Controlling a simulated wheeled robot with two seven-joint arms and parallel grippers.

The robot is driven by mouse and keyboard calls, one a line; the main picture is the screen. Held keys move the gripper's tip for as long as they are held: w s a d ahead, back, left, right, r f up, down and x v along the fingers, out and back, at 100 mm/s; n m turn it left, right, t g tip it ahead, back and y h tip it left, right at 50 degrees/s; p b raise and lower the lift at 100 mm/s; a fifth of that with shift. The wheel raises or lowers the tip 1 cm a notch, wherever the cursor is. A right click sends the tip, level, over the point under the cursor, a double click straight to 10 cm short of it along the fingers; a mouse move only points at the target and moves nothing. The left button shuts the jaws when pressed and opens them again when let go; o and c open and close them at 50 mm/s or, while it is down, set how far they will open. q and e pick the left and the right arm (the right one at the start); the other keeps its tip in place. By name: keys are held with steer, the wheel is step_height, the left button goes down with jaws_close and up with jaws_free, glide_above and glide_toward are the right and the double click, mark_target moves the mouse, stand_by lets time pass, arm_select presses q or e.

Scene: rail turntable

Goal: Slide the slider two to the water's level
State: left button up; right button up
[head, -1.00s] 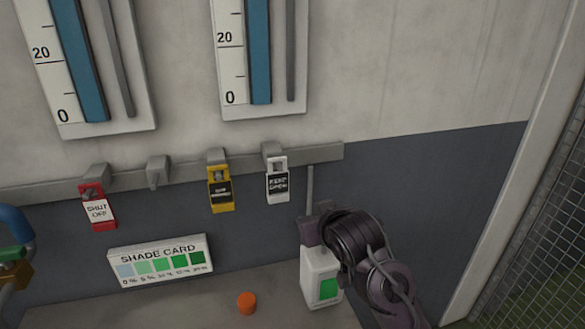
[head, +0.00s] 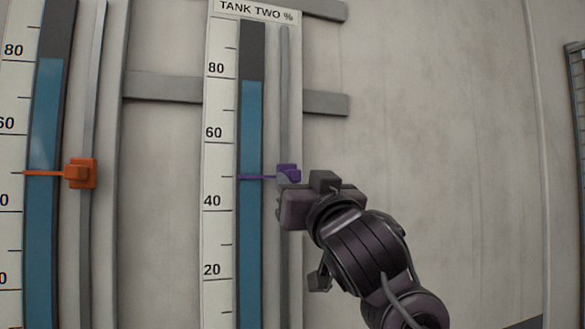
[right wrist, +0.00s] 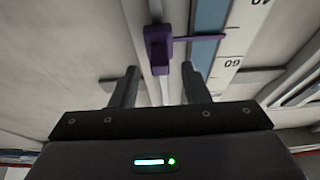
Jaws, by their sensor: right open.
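The tank two gauge (head: 222,120) has a blue water column (head: 251,130) whose top sits close to the 80 mark. Slider two, purple (head: 288,172), is on the grey rail (head: 284,90) beside it, its pointer near 50, well below the water's top. It also shows in the right wrist view (right wrist: 158,48). My right gripper (head: 303,187) is open, just right of and below the slider. In the right wrist view the slider's knob lies just beyond and between the open fingertips (right wrist: 160,68); no contact is clear. My left gripper is out of view.
The left gauge (head: 12,150) has an orange slider (head: 80,173) with its pointer near 50. Grey horizontal bars (head: 325,104) stick out right of tank two. The wall (head: 440,110) to the right is bare.

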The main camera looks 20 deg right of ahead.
mark_target(296, 177)
steer(key=p+x, duration=0.1)
steer(key=x, duration=0.3)
steer(key=shift+s+r+p, duration=0.1)
steer(key=shift+p, duration=0.2)
steer(key=shift+w, duration=0.25)
jaws_close()
